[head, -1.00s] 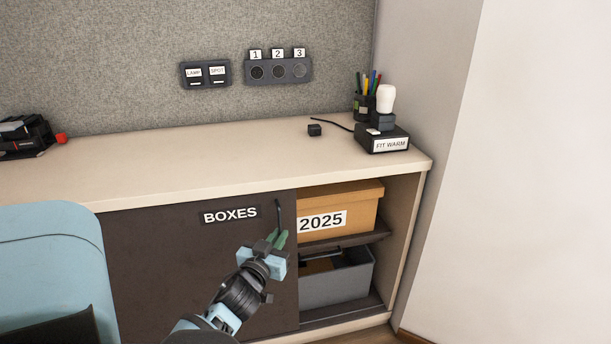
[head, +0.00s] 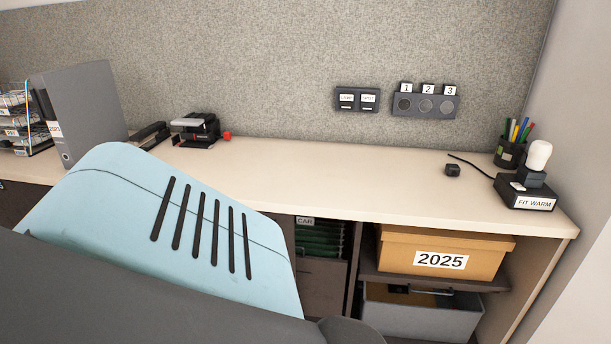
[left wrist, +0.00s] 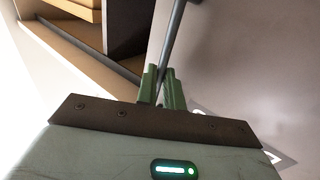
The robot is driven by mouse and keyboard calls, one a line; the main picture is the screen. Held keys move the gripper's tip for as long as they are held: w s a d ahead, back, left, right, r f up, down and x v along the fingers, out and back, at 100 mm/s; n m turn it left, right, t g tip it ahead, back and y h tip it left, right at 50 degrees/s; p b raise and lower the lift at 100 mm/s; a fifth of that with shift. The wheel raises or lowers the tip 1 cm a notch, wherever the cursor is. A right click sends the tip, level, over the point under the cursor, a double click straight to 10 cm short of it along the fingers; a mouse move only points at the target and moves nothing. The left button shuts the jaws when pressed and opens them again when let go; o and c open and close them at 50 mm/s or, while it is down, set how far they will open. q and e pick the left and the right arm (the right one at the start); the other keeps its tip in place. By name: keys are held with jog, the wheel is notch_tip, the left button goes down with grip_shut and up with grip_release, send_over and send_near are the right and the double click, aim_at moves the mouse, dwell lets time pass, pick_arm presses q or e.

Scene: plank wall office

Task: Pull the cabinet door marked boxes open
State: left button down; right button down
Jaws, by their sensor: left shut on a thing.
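In the left wrist view, the two green fingers of my left gripper (left wrist: 162,82) are shut on the dark bar handle (left wrist: 175,38). The cabinet door (left wrist: 245,60) is the broad smooth surface on the right, with a pale label partly seen at its lower edge. In the head view, my own arm hides the door, its handle and the gripper. The cabinet interior beside the 2025 box is uncovered there, with green hanging files (head: 320,240) showing, so the door stands at least partly open. My right gripper is in no view.
A tan box marked 2025 (head: 395,258) sits on a shelf above a grey bin (head: 405,317).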

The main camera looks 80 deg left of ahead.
pick_arm(q)
jog(key=s+a, duration=0.3)
jog(key=s, duration=0.4)
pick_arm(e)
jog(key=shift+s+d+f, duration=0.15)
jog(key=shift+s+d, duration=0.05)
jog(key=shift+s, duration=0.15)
pick_arm(q)
jog(key=c, duration=1.5)
grip_release()
jog(key=shift+c, duration=0.2)
jog(key=v, duration=0.7)
jog(key=shift+s+d+p, duration=0.25)
jog(key=shift+s+p, duration=0.1)
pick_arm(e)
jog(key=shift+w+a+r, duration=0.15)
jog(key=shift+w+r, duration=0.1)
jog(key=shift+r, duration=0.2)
